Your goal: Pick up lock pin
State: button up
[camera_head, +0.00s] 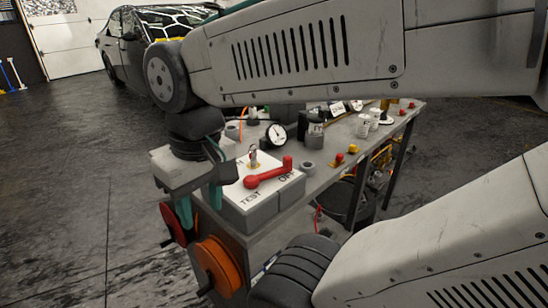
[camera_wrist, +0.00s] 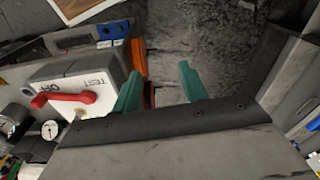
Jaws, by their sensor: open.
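A small metallic pin with a yellowish base, which looks like the lock pin (camera_head: 254,159), stands on top of a white-topped grey switch box (camera_head: 254,209) in the head view. It is beside a red lever (camera_head: 268,173).
Open floor lies left; a car (camera_head: 122,42) stands behind.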

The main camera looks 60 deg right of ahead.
jog(key=w+d+m+y, duration=0.3)
jog(key=w+d+m, duration=0.15)
jog(key=m, duration=0.25)
jog(key=m+t+y, duration=0.3)
jog(key=m+t, duration=0.7)
jog(key=m, duration=1.1)
send_near(253, 148)
jog(key=w+f, duration=0.1)
jog(key=w, duration=0.1)
jog(key=shift+w+a+f, duration=0.2)
jog(key=shift+w+f, duration=0.1)
jog(key=shift+f, duration=0.1)
jog(key=shift+w+f, duration=0.1)
jog(key=shift+f, duration=0.05)
jog(key=x, duration=0.7)
jog(key=shift+w+a, duration=0.1)
jog(key=shift+c, duration=0.3)
grip_shut()
